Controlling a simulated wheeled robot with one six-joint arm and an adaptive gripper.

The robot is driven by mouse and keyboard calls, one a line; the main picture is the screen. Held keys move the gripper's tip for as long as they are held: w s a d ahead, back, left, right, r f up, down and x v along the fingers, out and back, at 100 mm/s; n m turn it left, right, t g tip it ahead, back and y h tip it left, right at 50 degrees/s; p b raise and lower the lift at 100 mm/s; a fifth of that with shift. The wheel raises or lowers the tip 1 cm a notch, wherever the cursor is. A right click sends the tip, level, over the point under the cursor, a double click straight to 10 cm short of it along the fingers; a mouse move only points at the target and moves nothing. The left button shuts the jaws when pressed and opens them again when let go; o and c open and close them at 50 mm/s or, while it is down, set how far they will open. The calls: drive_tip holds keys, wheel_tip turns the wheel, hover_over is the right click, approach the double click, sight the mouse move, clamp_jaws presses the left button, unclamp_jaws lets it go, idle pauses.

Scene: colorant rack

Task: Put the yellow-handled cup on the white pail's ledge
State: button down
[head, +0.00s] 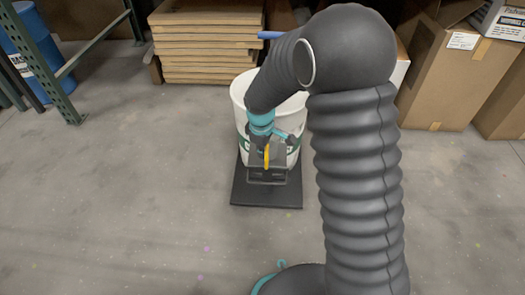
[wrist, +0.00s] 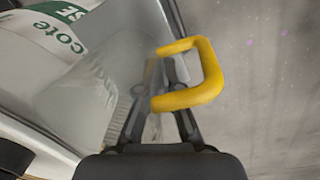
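The cup is a grey, see-through vessel with a yellow handle (head: 267,156). It shows in front of the white pail (head: 240,95) in the head view. In the wrist view the handle (wrist: 212,72) is a C shape opening left, and the cup's wall (wrist: 115,65) is on its left. My gripper (head: 265,142) reaches down at the cup. Its fingers, in the wrist view (wrist: 165,68), are close together and appear to pinch the cup's wall beside the handle. The pail's green label lies beyond the cup. I cannot tell whether the cup touches the ledge.
The pail stands on a dark platform (head: 265,193) on the concrete floor. Stacked flat boards (head: 205,65) are behind it, and cardboard boxes (head: 445,75) are at the right. A green rack post (head: 50,70) and blue drum (head: 30,50) are at the left. Floor at the left is clear.

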drive_tip(key=c, duration=1.3)
unclamp_jaws()
drive_tip(key=shift+f, duration=0.1)
drive_tip(key=s+d+r+m+p, duration=0.1)
drive_tip(key=s+d+r, duration=0.1)
drive_tip(key=r, duration=0.7)
drive_tip(key=s+d+r+m+p, duration=0.1)
drive_tip(key=s+d+r+m, duration=0.15)
drive_tip(key=r, duration=0.75)
drive_tip(key=s+d+r+m+t, duration=0.1)
drive_tip(key=s+d+r+m, duration=0.1)
drive_tip(key=s, duration=0.5)
drive_tip(key=s+d+r+m+t, duration=0.2)
drive_tip(key=s+d+m, duration=0.2)
drive_tip(key=s+d, duration=0.2)
drive_tip(key=s+d+r+m+t, duration=0.1)
drive_tip(key=s+d+r+m, duration=0.2)
drive_tip(key=s, duration=0.6)
drive_tip(key=shift+d+r+m, duration=0.1)
drive_tip(key=shift+d+m, duration=0.25)
drive_tip(key=shift+d, duration=0.65)
